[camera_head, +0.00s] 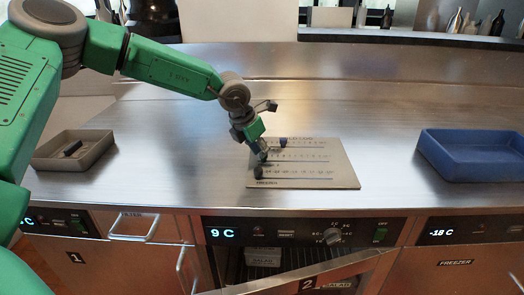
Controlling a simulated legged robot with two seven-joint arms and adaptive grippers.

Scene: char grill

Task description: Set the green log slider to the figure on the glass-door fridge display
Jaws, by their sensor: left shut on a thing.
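A pale log board (315,182) with several printed scales lies flat on the steel counter. My left gripper (262,155) reaches down over its left part, shut at the middle scale. The thing between the fingers is mostly hidden, and I cannot make out a green slider. A dark blue knob (283,142) sits on the upper scale and a black knob (258,173) at the left of the lower scale. The display (222,233) on the middle unit, marked 2, reads 9 C. My right gripper is not in view.
The freezer display (442,232) reads -18 C. The glass door (320,275) below appears ajar.

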